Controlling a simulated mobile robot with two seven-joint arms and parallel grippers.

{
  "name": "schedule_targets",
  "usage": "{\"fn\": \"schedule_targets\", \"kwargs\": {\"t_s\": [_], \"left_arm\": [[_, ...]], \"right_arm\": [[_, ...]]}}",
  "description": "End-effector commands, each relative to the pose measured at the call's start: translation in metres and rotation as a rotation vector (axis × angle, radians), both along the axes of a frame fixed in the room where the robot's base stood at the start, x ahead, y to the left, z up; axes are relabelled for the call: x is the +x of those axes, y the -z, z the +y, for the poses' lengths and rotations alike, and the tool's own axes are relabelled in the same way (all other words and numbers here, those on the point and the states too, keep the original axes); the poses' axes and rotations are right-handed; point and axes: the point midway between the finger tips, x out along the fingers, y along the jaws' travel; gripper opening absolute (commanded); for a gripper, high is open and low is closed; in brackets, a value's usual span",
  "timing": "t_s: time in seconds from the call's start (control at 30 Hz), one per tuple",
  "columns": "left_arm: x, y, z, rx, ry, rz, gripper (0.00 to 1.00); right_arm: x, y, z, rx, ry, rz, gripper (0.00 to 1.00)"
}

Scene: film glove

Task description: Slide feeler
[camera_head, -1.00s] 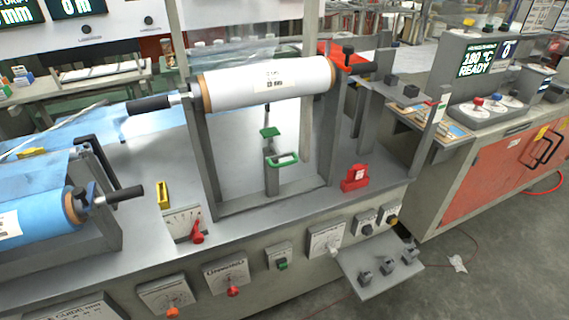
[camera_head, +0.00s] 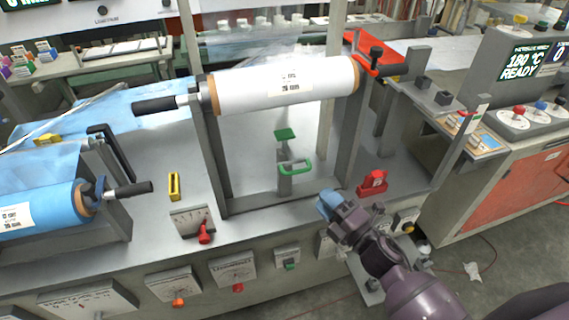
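The feeler appears to be the grey upright piece with a green loop handle (camera_head: 295,168) and a small green plate (camera_head: 285,134) above it. It stands inside the grey frame, below the white roll (camera_head: 285,84). My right gripper (camera_head: 328,205) has come in from the lower right, with bluish tips near the bench's front edge. It is below and to the right of the green handle, apart from it. Nothing shows held in it, but its finger gap cannot be made out. My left gripper is not in view.
A red block (camera_head: 372,184) sits on the bench right of my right gripper. A blue roll (camera_head: 45,208) lies at the left. A yellow piece (camera_head: 174,186) and a red-lever dial plate (camera_head: 192,222) stand left of the frame. Knobs line the front panel.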

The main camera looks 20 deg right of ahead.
Motion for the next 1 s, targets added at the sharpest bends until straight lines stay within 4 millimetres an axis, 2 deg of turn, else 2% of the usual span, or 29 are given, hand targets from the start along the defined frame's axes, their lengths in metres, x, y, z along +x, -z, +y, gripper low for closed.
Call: {"fn": "schedule_targets", "kwargs": {"t_s": [0.13,0.27,0.7,1.0], "left_arm": [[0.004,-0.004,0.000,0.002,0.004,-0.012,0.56],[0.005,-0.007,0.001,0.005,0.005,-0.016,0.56],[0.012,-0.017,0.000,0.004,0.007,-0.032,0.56],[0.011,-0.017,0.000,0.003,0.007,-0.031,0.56]], "right_arm": [[0.003,-0.002,0.003,-0.023,-0.001,-0.017,0.37],[0.016,-0.005,0.009,-0.021,-0.001,-0.018,0.37],[0.079,-0.016,0.038,-0.019,0.000,-0.015,0.37],[0.096,-0.018,0.045,-0.018,0.001,-0.012,0.37]]}}
